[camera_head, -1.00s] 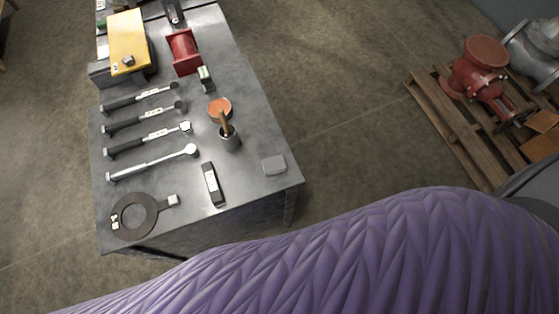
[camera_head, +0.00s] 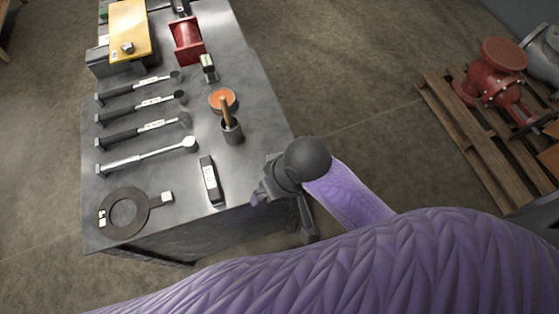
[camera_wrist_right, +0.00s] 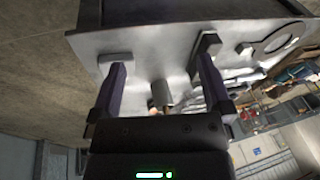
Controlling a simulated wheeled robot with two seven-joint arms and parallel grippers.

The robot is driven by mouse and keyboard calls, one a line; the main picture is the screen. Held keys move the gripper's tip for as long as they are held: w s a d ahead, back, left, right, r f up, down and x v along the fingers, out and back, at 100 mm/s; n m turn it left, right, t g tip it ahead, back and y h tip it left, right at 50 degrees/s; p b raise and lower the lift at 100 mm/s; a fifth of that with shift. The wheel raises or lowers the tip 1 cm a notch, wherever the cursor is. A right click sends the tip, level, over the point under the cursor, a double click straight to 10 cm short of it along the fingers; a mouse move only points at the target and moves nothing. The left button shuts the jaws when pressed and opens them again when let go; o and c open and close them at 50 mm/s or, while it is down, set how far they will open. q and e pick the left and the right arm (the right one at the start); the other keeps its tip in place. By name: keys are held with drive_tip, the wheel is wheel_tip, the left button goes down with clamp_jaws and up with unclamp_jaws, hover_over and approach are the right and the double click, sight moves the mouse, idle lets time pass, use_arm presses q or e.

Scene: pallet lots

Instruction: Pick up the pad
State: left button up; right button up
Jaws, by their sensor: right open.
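The pad is a small light grey block (camera_wrist_right: 116,57) on the metal table (camera_wrist_right: 150,40), near the table edge in the right wrist view. In the head view my right gripper and wrist cover the spot where it lay. My right gripper (camera_wrist_right: 161,65) is open and empty, with its two purple fingers pointing at the table. The pad shows just past the tip of its left-hand finger, off centre between the fingers; I cannot tell the gap. In the head view the gripper (camera_head: 264,190) is at the table's right front corner. My left gripper is not in view.
A wooden pallet (camera_head: 480,140) with a red valve is on the floor at right.

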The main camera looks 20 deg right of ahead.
drive_tip(key=w+d+m+g+h, duration=0.2)
drive_tip(key=w+d+m+h, duration=0.15)
drive_tip(key=w, duration=0.65)
drive_tip(key=shift+n+y, duration=0.25)
drive_tip(key=f+b, duration=0.2)
drive_tip(key=f, duration=0.1)
drive_tip(key=f+b, duration=0.1)
drive_tip(key=shift+w+d+f, duration=0.1)
drive_tip(key=shift+d+f, duration=0.1)
drive_tip(key=shift+d, duration=0.15)
wheel_tip(320, 180, down, 5)
drive_tip(key=b, duration=0.3)
drive_tip(key=shift+r, duration=0.2)
drive_tip(key=c, duration=0.7)
drive_tip(key=shift+c, duration=1.2)
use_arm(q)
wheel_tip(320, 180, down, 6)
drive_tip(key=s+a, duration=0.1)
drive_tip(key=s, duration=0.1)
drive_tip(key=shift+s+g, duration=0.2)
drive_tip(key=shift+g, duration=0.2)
